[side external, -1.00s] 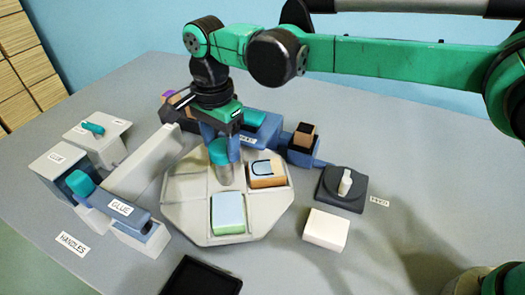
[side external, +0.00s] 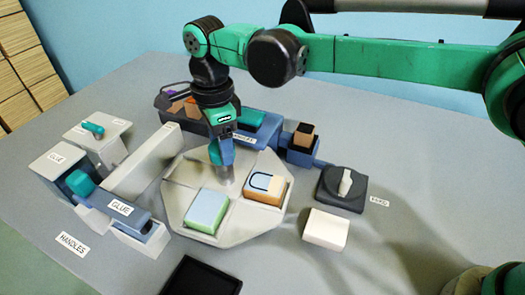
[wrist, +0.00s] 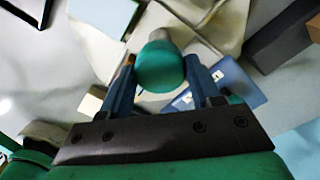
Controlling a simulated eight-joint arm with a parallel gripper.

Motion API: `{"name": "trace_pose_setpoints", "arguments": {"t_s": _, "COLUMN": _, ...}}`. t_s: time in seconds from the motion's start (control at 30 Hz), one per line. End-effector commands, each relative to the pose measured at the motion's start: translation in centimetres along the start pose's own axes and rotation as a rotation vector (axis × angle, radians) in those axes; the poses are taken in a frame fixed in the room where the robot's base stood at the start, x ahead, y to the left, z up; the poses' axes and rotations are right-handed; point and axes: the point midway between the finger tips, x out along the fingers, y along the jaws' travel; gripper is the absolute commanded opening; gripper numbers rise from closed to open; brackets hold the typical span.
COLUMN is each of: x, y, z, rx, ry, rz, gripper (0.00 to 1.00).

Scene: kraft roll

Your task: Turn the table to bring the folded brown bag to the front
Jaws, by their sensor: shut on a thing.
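The pale octagonal turntable (side external: 250,234) stands mid-table with a grey post (side external: 227,182) at its centre. A tan-sided block with a dark blue arch on its pale top (side external: 265,188) lies at its right-front; it looks like the folded brown bag. A green block with a light blue top (side external: 207,211) lies at the front-left; it also shows in the wrist view (wrist: 105,14). My gripper (side external: 222,162) points down over the centre. The wrist view shows its fingers shut on the round teal knob (wrist: 160,67) atop the post. The turntable's far side is partly hidden by my arm.
A dark dial base with a pale knob (side external: 343,187) and a white block (side external: 326,229) stand at right. A black tray (side external: 200,277) lies in front. Blue bins (side external: 303,153) and a dark tray sit behind.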

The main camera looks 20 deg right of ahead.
Motion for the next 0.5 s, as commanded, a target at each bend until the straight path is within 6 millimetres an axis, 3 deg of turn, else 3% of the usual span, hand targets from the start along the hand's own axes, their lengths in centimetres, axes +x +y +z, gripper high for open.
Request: {"name": "trace_pose_setpoints", "arguments": {"t_s": 0.5, "x": -0.07, "y": -0.07, "z": -0.18, "rx": 0.074, "ry": 0.004, "rz": -0.001, "gripper": 0.0}}
